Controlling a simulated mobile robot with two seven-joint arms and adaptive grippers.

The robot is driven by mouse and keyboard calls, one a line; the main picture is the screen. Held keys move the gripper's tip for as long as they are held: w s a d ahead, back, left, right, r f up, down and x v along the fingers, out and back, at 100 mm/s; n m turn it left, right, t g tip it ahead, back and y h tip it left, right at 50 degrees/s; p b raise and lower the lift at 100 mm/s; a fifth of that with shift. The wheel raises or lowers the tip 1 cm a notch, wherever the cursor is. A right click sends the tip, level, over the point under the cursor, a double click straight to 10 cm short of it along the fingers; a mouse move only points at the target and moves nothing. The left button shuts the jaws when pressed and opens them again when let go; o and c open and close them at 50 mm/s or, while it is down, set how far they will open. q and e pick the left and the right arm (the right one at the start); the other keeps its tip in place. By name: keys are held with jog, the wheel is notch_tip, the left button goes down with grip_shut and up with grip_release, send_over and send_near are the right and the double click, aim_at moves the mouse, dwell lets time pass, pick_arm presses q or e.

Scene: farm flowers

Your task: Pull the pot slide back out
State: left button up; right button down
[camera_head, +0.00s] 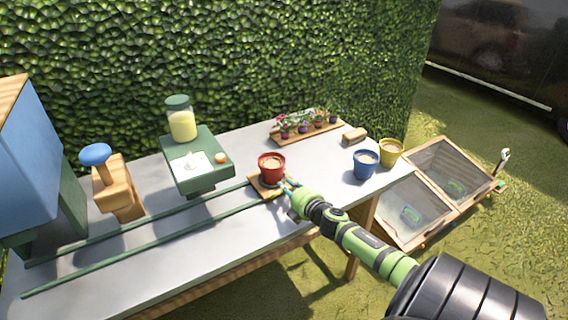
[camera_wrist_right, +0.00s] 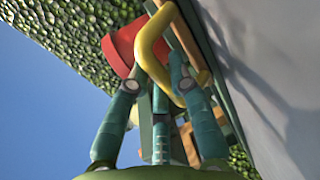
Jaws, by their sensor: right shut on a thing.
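The pot slide (camera_head: 257,187) is a small wooden plate at the right end of two green rails (camera_head: 130,240) on the bench. A red pot (camera_head: 271,166) filled with brown soil stands upright on it. In the right wrist view the red pot (camera_wrist_right: 122,48) shows beyond a yellow handle (camera_wrist_right: 150,46). My right gripper (camera_head: 289,187) reaches in from the lower right, beside the slide; in the wrist view its fingers (camera_wrist_right: 160,85) are shut on the yellow handle. My left gripper is not in view.
A green dispenser stand (camera_head: 200,172) with a jar (camera_head: 181,120) stands behind the rails. A wooden post with a blue knob (camera_head: 95,154) and a blue box (camera_head: 30,165) are at left. Blue (camera_head: 365,165) and yellow (camera_head: 391,152) pots stand at the right end.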

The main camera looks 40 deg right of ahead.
jog(key=shift+d+r, duration=0.1)
jog(key=shift+d, duration=0.1)
jog(key=c, duration=1.1)
grip_release()
jog(key=shift+d, duration=0.1)
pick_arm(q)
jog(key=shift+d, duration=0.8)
pick_arm(e)
jog(key=shift+s, duration=0.1)
jog(key=shift+s, duration=0.2)
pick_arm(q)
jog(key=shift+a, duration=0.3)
pick_arm(e)
jog(key=v, duration=1.1)
jog(key=shift+s, duration=0.25)
